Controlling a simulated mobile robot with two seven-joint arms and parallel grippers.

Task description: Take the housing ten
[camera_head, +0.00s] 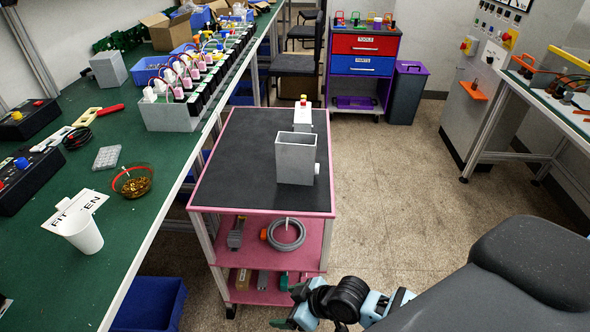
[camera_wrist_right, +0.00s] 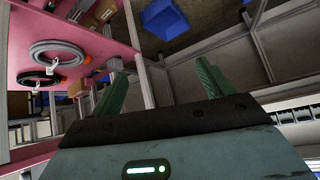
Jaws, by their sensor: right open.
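A grey open-topped housing (camera_head: 296,158) stands upright on the dark top of the pink cart (camera_head: 240,190), near its right side. My right gripper (camera_head: 293,310) is low at the bottom of the head view, in front of and below the cart top, apart from the housing. In the right wrist view its green fingers (camera_wrist_right: 160,85) are spread with nothing between them. My left gripper is not in view.
The cart's lower shelves hold a coiled grey hose (camera_head: 286,234) and small parts. The green bench (camera_head: 160,200) at left carries a white cup (camera_head: 80,232), a bowl of brass pieces (camera_head: 133,182) and a partly covered sign.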

